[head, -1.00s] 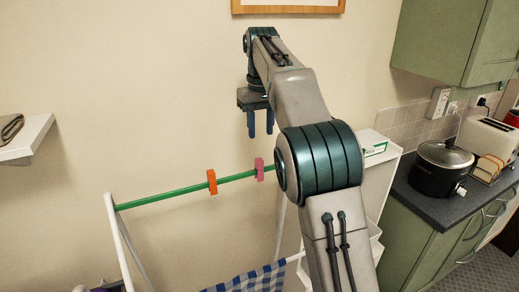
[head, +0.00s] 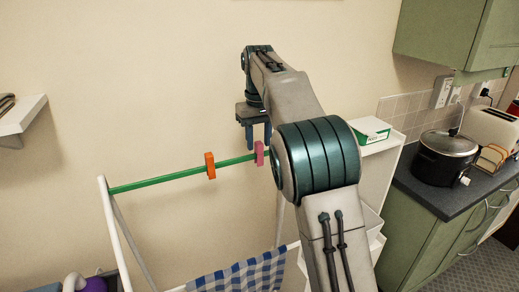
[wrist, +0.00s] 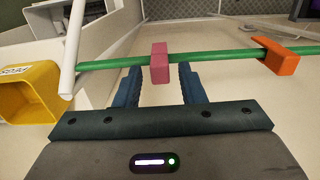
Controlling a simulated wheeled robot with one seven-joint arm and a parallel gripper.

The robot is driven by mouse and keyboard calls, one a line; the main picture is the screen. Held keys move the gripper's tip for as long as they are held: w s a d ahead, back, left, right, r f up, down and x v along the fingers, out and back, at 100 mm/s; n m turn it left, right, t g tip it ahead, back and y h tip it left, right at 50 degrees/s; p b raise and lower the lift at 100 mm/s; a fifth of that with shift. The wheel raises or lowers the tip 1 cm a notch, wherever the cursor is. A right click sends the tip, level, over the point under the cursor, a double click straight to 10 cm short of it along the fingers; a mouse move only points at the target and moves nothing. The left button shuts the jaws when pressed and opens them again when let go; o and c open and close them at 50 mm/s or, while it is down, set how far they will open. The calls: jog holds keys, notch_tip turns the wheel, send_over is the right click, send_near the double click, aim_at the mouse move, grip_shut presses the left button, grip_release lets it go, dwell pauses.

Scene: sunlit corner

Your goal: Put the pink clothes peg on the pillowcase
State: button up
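The pink clothes peg (head: 260,153) is clipped on the green rod (head: 160,183) of a white rack. My gripper (head: 258,144) is just above it, fingers pointing down. In the wrist view the pink peg (wrist: 159,62) shows between the two blue fingers (wrist: 158,80), with gaps on both sides. The gripper is open and holds nothing. A blue-and-white checked cloth (head: 240,275), which looks like the pillowcase, hangs lower on the rack, its lower part cut off by the frame.
An orange peg (head: 210,165) is clipped on the same rod, left of the pink one. A yellow container (wrist: 28,92) is at the left in the wrist view. White shelves (head: 375,185) and a counter (head: 440,200) with a black cooker (head: 445,158) stand at the right.

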aim_at(259, 143)
jog(key=shift+f, duration=0.25)
jog(key=shift+c, duration=0.5)
jog(key=c, duration=0.6)
jog(key=shift+o, duration=0.2)
jog(key=shift+r, duration=0.15)
notch_tip(259, 143, up, 5)
jog(key=p, duration=0.6)
jog(key=shift+r, duration=0.2)
jog(key=shift+r+b, duration=0.5)
jog(key=shift+r, duration=0.15)
